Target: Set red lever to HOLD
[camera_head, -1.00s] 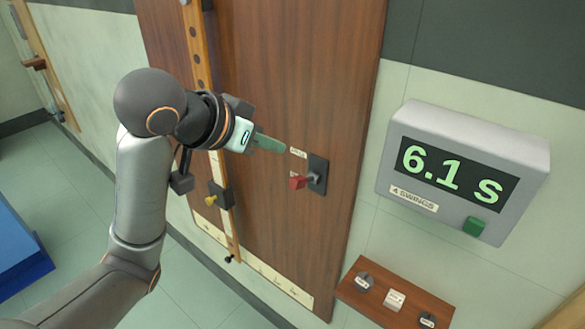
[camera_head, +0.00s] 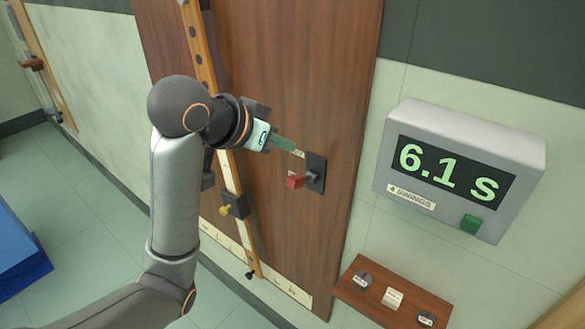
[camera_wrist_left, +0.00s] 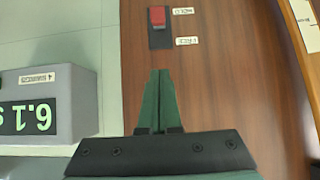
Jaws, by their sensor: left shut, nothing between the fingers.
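The red lever (camera_head: 295,182) sticks out from a dark plate (camera_head: 316,172) on the brown wooden board. In the left wrist view, the red lever (camera_wrist_left: 157,17) sits at the upper end of its plate (camera_wrist_left: 160,40), between the picture's top edge and my fingers. Two small white labels (camera_wrist_left: 187,41) stand beside the plate; their print is too small to read surely. My left gripper (camera_head: 294,150) is shut and empty, its green fingers just above and left of the lever plate. The fingers also show in the wrist view (camera_wrist_left: 158,75), apart from the lever. My right gripper is not in view.
A grey display box (camera_head: 460,165) reading 6.1 s, with a green button (camera_head: 474,225), is on the wall to the right. A small wooden shelf (camera_head: 360,298) with knobs is below it. A wooden rod (camera_head: 235,180) with a yellow knob (camera_head: 224,210) hangs left of the lever.

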